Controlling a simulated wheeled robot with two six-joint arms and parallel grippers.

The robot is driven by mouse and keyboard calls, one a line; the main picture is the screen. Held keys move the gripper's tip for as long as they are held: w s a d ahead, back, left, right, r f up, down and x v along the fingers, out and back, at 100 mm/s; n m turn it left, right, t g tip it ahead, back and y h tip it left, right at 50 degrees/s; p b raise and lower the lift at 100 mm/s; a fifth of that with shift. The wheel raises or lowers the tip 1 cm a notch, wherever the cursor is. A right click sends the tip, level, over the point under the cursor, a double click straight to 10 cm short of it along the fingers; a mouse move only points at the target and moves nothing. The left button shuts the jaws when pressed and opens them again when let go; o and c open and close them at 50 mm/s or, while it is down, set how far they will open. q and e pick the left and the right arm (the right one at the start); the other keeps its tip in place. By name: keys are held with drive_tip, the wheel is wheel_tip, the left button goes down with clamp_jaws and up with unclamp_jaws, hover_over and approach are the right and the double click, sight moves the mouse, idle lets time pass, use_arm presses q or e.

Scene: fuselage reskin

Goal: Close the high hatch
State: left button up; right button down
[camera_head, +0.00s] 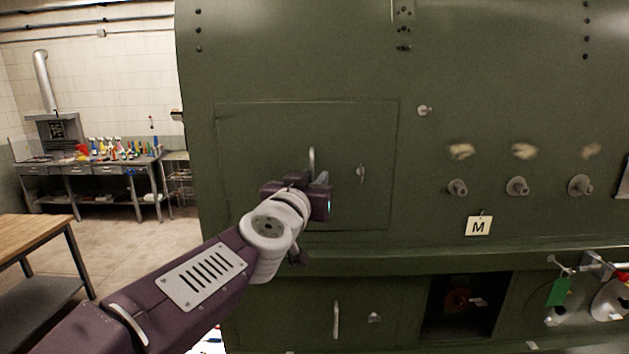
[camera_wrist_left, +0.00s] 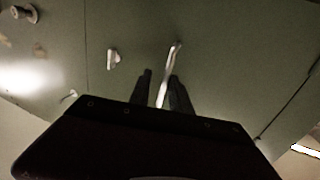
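The high hatch (camera_head: 245,150) is a square green panel in the upper part of the green fuselage wall, and it looks flush or nearly flush with it. Its pale upright handle (camera_head: 311,157) sticks out left of a small latch knob (camera_head: 361,173). My left gripper (camera_head: 322,182) is at the handle and hides its lower end. My right gripper is not in view.
Below the ledge (camera_head: 420,261) is a lower hatch with a handle (camera_head: 336,319), beside a dark open bay (camera_head: 440,320). Several round knobs (camera_head: 517,186) and an M label (camera_head: 479,226) are to the right. A wooden table (camera_head: 32,238) stands left, with open floor behind it.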

use_arm(q)
drive_tip(key=shift+w+a, duration=0.35)
drive_tip(key=shift+a, duration=0.25)
drive_tip(key=shift+s+d, duration=0.1)
drive_tip(key=shift+d, duration=0.3)
clamp_jaws()
drive_tip(key=shift+a, duration=0.1)
idle(0.4)
